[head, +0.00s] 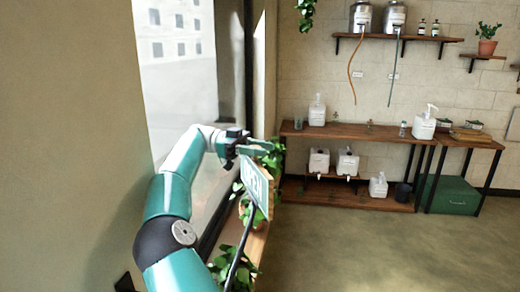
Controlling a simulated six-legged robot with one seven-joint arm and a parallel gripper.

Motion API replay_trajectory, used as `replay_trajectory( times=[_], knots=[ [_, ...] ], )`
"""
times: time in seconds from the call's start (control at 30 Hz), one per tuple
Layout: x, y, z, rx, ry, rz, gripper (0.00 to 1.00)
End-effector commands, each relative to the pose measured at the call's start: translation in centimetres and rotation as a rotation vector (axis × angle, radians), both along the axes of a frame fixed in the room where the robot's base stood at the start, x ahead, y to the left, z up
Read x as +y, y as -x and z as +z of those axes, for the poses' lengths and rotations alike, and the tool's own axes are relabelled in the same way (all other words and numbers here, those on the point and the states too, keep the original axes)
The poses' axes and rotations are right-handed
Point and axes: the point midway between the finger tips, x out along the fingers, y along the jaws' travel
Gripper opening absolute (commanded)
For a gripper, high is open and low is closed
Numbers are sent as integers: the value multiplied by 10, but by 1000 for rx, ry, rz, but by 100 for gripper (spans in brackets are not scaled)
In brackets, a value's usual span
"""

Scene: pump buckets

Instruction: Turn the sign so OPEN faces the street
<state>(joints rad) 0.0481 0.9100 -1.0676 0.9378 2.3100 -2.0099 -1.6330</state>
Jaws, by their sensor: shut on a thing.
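The sign (256,187) is a small teal-green board with pale letters that seem to end in "EN", seen at a steep angle beside the window. It hangs tilted just below my gripper (262,147). My gripper is at the end of my teal and white arm, at the sign's top edge, and is shut on the sign. The fingertips are small here and the exact contact is hard to make out. The sign's other face is hidden. The window (180,85) onto the street is on the left, behind the arm.
Potted plants (222,268) stand on a wooden sill (257,243) below the sign, close to my arm. A wooden bench (350,133) with white pump bottles stands at the back wall. A green box (453,195) is at the right. The floor (385,250) in front is clear.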

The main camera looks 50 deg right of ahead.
Motion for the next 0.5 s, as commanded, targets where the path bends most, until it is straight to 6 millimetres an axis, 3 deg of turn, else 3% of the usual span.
replay_trajectory(
  times=[0.3,0.33,0.43,0.5],
  knots=[
    [0,2,3,0,6,-2,0],
    [0,2,3,0,6,-2,40],
    [0,1,2,0,4,-2,57],
    [0,1,2,0,3,-2,57]
  ],
)
